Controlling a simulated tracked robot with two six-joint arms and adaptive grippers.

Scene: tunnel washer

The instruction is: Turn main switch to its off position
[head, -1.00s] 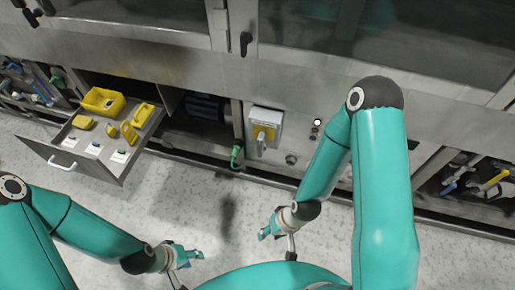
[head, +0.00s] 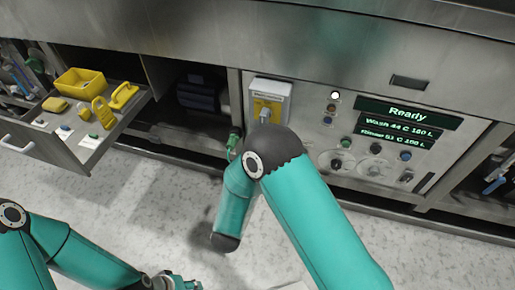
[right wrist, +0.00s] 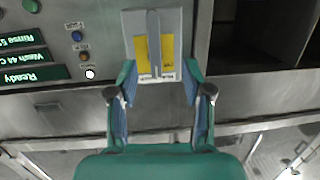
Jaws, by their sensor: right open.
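The main switch is a grey box with a yellow plate (head: 268,98) on the steel machine front, left of the display panel. Its grey lever (right wrist: 154,42) stands in line with the box's long side in the right wrist view, where the picture is upside down. My right gripper (right wrist: 158,74) is open and empty, its fingers spread toward the two sides of the switch box. The lever lies between them in the picture; I see no contact. My left gripper (head: 180,283) is cut off at the bottom edge.
A display panel (head: 405,125) reading Ready, with several buttons and knobs, is right of the switch. A pulled-out drawer (head: 30,147) with yellow items juts out at left. Open floor lies in front.

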